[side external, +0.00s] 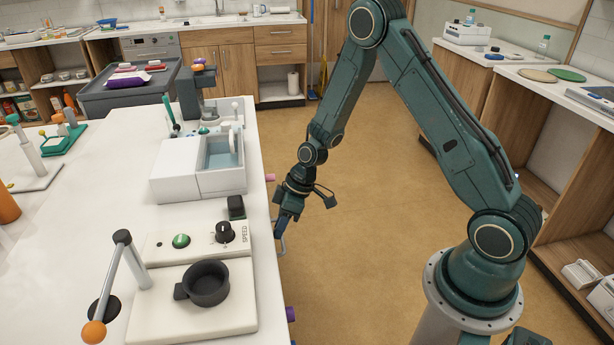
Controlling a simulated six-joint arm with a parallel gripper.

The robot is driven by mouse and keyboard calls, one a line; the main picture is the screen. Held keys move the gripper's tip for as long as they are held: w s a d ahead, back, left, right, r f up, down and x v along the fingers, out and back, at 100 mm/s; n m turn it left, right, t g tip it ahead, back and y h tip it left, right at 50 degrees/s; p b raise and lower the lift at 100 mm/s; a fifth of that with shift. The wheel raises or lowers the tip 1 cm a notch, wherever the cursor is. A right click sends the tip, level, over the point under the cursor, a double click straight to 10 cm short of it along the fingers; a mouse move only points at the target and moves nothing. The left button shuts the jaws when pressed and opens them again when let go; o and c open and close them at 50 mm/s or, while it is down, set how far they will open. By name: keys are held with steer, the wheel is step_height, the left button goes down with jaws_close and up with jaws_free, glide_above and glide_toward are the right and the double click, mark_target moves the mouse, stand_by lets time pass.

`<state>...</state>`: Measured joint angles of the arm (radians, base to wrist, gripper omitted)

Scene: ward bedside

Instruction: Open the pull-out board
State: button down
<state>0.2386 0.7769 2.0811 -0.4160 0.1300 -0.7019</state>
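The pull-out board itself cannot be made out in the side external view. A grey curved bar handle (282,245) sticks out at the right edge of the white table, and it may belong to the board. My gripper (306,211) hangs beside that table edge with its fingers spread apart and nothing visible between them. Its left finger is close to the handle, just above it in the picture. I cannot tell whether they touch.
The white table (70,235) carries a white box with a clear bin (222,152), a SPEED knob panel (198,240) and a lever with an orange ball (94,332). Pink (270,178) and purple (290,314) knobs jut from its edge.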

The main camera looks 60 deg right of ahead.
steer(key=s+d, duration=1.6)
stand_by(0.3)
steer(key=shift+s, duration=0.1)
steer(key=c, duration=1.2)
jaws_free()
steer(key=shift+d+r, duration=0.15)
steer(key=v, duration=1.3)
steer(key=shift+r, duration=0.25)
steer(key=shift+r, duration=0.1)
